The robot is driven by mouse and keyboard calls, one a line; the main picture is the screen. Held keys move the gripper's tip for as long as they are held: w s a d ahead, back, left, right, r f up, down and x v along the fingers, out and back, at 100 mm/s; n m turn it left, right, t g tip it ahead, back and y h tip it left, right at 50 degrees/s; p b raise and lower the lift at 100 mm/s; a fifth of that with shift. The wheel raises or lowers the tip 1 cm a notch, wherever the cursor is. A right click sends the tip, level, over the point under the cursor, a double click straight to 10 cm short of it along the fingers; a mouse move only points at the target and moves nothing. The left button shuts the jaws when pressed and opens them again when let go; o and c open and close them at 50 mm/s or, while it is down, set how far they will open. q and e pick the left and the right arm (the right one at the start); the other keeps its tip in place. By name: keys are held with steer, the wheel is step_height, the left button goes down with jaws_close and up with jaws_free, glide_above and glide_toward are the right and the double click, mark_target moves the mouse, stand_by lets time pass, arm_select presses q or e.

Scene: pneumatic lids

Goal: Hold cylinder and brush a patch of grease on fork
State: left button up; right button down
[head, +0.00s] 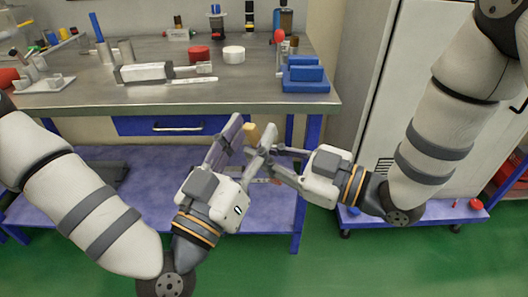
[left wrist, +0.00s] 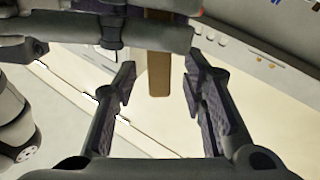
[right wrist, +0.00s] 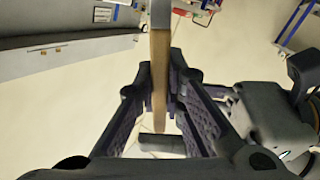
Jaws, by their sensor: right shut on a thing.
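A grey-white cylinder (head: 145,72) lies on the grey workbench, with its fork (head: 204,68) at its right end. My right gripper (head: 268,160) is shut on a narrow wooden piece, apparently the brush handle (right wrist: 160,75), in front of the bench. The wooden part also shows in the head view (head: 252,133) and in the left wrist view (left wrist: 159,70). The brush's bristles and the grease cannot be made out.
A red round piece (head: 199,54) and a white one (head: 234,54) stand behind the fork. Blue blocks (head: 305,75) and a red-topped post (head: 280,38) stand at the right of the workbench (head: 90,97). The bench's front edge is clear.

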arm_select(q)
steer(key=v, duration=1)
steer(key=s+f+m+g+y, duration=0.1)
steer(key=s+f+g, duration=0.25)
steer(key=f, duration=0.35)
steer(key=s+f+g, duration=0.2)
steer(key=f+g, duration=0.3)
steer(key=f, duration=0.3)
steer(key=s+f+m+g+y, duration=0.1)
steer(key=s+f+g, duration=0.25)
steer(key=f, duration=0.35)
steer(key=s+a+f+n+g+y, duration=0.3)
steer(key=s+a, duration=0.3)
steer(key=a, duration=0.2)
steer(key=s+a+f+n+g+y, duration=0.3)
steer(key=s+a+f+g+y, duration=0.2)
steer(key=a, duration=0.4)
steer(key=shift+s+f, duration=0.7)
steer(key=shift+s, duration=0.3)
arm_select(e)
steer(key=s+d+f, duration=0.2)
steer(key=d, duration=0.6)
steer(key=s+d+f+m+t, duration=0.1)
steer(key=s+d+f, duration=0.2)
steer(key=d, duration=0.5)
steer(key=shift+s+f+h, duration=0.2)
steer(key=shift+s+h, duration=0.05)
steer(key=shift+h, duration=0.15)
